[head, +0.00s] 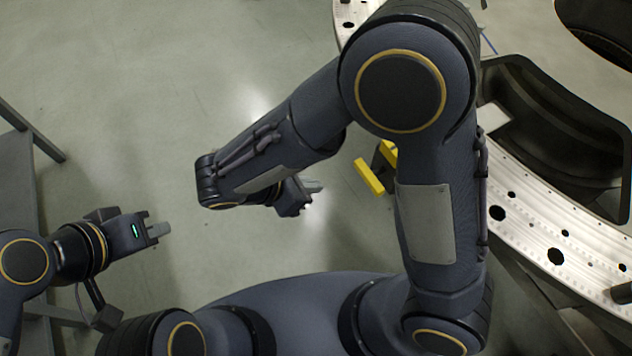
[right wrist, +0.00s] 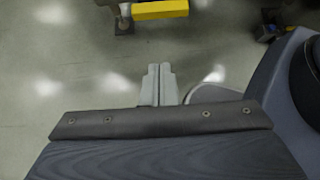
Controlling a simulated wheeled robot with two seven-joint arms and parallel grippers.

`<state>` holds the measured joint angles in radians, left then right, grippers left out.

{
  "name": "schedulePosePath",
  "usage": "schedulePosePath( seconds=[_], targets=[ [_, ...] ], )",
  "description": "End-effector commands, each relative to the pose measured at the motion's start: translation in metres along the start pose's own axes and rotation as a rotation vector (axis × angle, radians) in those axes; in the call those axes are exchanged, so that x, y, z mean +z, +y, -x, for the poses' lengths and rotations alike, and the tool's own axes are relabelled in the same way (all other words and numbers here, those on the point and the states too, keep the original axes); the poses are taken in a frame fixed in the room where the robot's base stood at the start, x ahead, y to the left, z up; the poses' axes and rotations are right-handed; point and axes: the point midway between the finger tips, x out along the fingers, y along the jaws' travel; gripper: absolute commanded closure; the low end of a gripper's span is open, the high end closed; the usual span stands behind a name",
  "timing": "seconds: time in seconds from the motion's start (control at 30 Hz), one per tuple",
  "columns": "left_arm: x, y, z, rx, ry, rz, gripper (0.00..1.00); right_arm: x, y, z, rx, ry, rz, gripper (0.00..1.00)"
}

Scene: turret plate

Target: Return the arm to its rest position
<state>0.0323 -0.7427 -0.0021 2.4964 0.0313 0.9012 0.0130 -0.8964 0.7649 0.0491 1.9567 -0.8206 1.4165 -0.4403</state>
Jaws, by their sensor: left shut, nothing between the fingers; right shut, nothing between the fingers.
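My right arm is raised and bent across the middle of the head view, its elbow high and its forearm pointing down and to the left. My right gripper (head: 314,187) shows partly from behind the forearm, over open floor. In the right wrist view its two fingers (right wrist: 158,84) lie together with nothing between them. My left gripper (head: 160,231) is at the lower left of the head view, pointing right, shut and empty. Both grippers are apart from any object.
A curved metal plate (head: 540,225) with holes and a dark bin-like opening (head: 560,120) lie at the right. A yellow part (head: 369,177) stands beside my right arm; a yellow bar (right wrist: 160,9) shows in the wrist view. A grey table (head: 18,190) is at the left edge. The floor between is clear.

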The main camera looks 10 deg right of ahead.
Motion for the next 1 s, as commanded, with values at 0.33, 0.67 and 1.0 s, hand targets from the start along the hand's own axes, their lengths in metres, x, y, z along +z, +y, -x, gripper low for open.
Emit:
schedulePosePath(
  seconds=[0.33, 0.67, 1.0],
  targets=[
    [0.0, 0.0, 0.0, 0.0, 0.0, 0.0, 1.0, 0.0, 0.0, 0.0, 0.0, 0.0, 0.0, 1.0],
    [-0.002, 0.002, 0.004, 0.0, 0.0, 0.0, 1.0, 0.034, -0.014, -0.006, -0.092, 0.137, -0.181, 1.0],
    [-0.007, 0.006, 0.013, 0.0, 0.0, 0.0, 1.0, 0.117, -0.085, -0.016, -0.426, 0.639, -0.991, 1.0]
  ],
)
